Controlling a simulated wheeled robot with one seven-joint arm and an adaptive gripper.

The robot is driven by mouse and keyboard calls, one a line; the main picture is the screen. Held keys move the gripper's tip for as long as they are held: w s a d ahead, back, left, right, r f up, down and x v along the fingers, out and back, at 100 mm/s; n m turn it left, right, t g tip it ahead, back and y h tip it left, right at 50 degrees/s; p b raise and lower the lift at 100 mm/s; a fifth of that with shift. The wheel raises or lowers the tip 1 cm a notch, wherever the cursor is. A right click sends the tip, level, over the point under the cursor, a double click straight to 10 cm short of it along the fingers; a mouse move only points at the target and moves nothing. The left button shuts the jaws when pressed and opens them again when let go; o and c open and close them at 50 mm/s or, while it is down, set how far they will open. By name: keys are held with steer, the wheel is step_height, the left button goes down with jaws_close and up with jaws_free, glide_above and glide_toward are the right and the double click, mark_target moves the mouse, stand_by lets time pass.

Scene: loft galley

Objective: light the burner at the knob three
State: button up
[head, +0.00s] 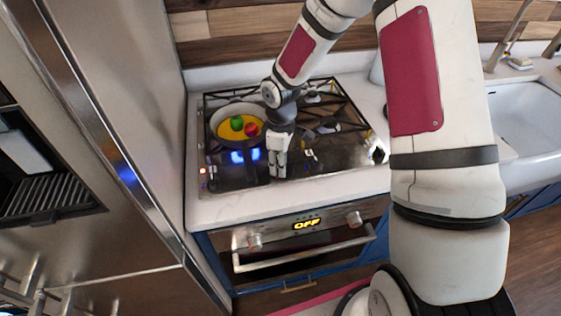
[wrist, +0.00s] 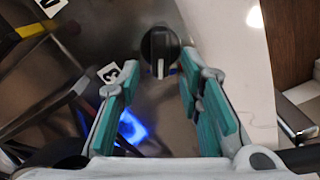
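A black knob (wrist: 160,48) with a pale pointer line is near the top middle of the wrist view. A tag reading 3 (wrist: 110,73) lies just left of it. My gripper (wrist: 163,82) is open, with its teal pads on either side and the knob just beyond their tips, roughly centred. I cannot tell whether a pad touches it. In the head view my gripper (head: 279,172) points down at the front edge of the cooktop (head: 325,165) and hides the knob. Blue flame or glow (head: 244,156) shows under the pan; a blue glow (wrist: 131,127) also shows in the wrist view.
A pan (head: 214,124) with yellow contents, a green item (head: 236,123) and a red item (head: 251,129) sits on the left of the cooktop. The oven panel (head: 306,224) reads OFF. A sink (head: 528,120) is at right, a tall steel cabinet (head: 120,130) at left.

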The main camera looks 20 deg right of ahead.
step_height(320, 180, up, 12)
stand_by(0.6)
steer(key=s+d+r+m+t+h, duration=0.1)
steer(key=s+r+m, duration=0.2)
steer(key=s+r, duration=0.4)
steer(key=s+d+r+m+t, duration=0.15)
steer(key=s+r, duration=0.25)
steer(key=r, duration=0.4)
steer(key=s+r+m+t, duration=0.1)
steer(key=s+r+m, duration=0.1)
steer(key=s, duration=0.4)
steer(key=s+a+r+m+t+y, duration=0.1)
steer(key=s+r+m+t, duration=0.1)
steer(key=s, duration=0.5)
steer(key=shift+r+m, duration=0.75)
steer(key=shift+m, duration=0.5)
steer(key=shift+s, duration=0.1)
